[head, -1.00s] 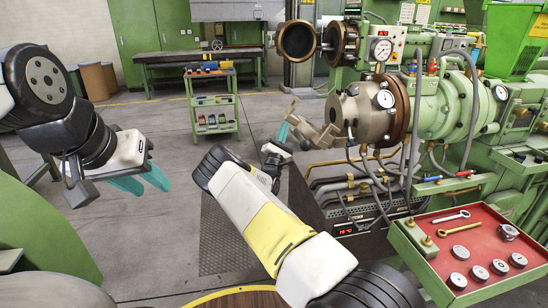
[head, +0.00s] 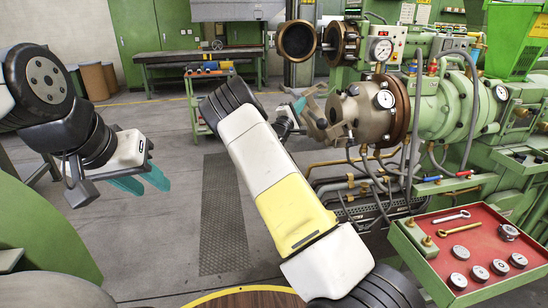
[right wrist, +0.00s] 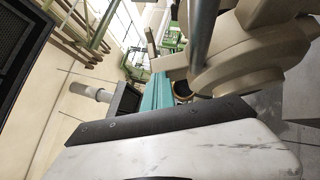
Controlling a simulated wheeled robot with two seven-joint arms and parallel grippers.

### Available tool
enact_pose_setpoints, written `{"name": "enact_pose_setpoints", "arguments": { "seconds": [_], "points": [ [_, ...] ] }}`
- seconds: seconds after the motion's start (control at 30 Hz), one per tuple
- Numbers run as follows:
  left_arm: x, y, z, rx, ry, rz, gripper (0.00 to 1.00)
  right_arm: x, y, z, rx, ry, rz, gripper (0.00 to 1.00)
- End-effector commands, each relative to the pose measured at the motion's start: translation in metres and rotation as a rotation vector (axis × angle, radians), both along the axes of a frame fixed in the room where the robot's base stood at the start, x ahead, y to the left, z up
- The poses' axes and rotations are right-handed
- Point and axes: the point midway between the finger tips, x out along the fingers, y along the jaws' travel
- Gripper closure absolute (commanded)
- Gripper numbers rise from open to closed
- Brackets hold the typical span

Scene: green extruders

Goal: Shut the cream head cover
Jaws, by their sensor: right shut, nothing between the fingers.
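The cream head cover (head: 317,117) is a beige piece with projecting lugs, seen nearly edge-on at the left of the cream-brown extruder head (head: 362,113). It stands close to the head's left face; I cannot tell whether any gap is left. My right gripper (head: 298,105) is at the cover's left side, its teal fingers shut and empty, partly hidden by my arm. In the right wrist view the teal fingers (right wrist: 158,95) lie beside a large beige rounded part (right wrist: 240,62); contact is unclear. My left gripper (head: 142,182) hangs open and empty at the left, far from the cover.
Another extruder's bronze cover (head: 297,40) stands swung open behind. Pipes and hoses (head: 365,180) run below the head. A red tray (head: 480,240) with tools and round parts is at the right front. A green cart (head: 205,100) stands behind my right arm. The floor at left centre is clear.

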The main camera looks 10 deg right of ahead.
Motion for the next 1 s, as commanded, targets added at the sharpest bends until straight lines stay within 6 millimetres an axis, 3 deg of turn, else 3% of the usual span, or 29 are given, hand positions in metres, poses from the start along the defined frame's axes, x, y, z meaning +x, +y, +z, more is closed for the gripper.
{"name": "enact_pose_setpoints", "arguments": {
  "seconds": [0.4,1.0],
  "points": [
    [0.0,0.0,0.0,0.0,0.0,0.0,0.64,0.001,-0.043,0.033,0.208,0.001,-0.003,1.0],
    [0.0,0.0,0.0,0.0,0.0,0.0,0.64,0.003,-0.09,0.051,0.435,0.013,-0.002,1.0]
  ]
}}
